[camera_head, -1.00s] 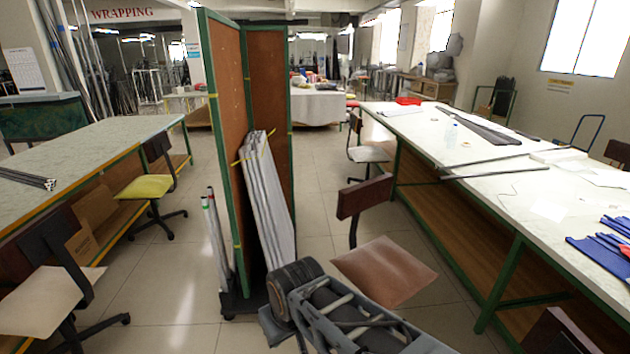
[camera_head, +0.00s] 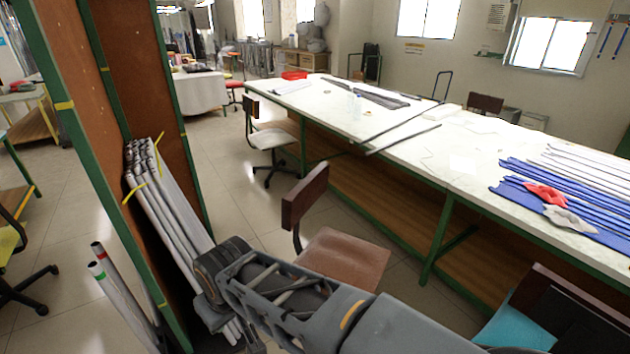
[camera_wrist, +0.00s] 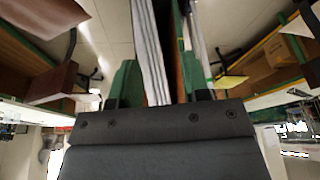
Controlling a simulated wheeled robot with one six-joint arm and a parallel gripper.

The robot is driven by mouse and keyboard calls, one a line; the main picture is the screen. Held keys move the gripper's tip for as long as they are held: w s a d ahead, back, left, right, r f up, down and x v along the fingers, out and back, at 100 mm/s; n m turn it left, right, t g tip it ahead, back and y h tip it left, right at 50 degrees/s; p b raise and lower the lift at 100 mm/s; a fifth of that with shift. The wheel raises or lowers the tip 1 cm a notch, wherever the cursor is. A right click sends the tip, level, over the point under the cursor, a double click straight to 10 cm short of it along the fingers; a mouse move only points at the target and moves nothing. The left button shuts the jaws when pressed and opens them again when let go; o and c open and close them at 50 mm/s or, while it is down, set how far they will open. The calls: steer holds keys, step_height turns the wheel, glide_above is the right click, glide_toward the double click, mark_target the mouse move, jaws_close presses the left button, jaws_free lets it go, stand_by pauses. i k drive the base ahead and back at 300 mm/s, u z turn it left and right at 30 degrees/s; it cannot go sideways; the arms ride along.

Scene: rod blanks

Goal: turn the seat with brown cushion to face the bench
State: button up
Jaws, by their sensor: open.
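The seat with brown cushion (camera_head: 343,258) stands in the aisle beside the bench, partly hidden by my arm. Its dark brown backrest (camera_head: 304,195) is on the left of the cushion, which extends to the right and toward me. The bench (camera_head: 440,150) is long, with a white top and green legs, and lies to the right of the seat. In the wrist view a brown cushion (camera_wrist: 45,17) and dark backrest (camera_wrist: 52,82) show at the left, apart from my gripper. My gripper (camera_wrist: 162,75) is open, its fingers spread, with grey rods visible beyond them.
A brown panel rack (camera_head: 130,75) with green posts and grey rods (camera_head: 170,195) stands close left of my arm. A white seat (camera_head: 270,138) is farther along the bench. A blue-cushioned seat (camera_head: 515,318) is at lower right. Tiled floor is clear left of the white seat.

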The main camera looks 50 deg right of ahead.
mark_target(345, 259)
steer(key=z, duration=0.8)
steer(key=i, duration=0.9)
steer(key=z, duration=0.85)
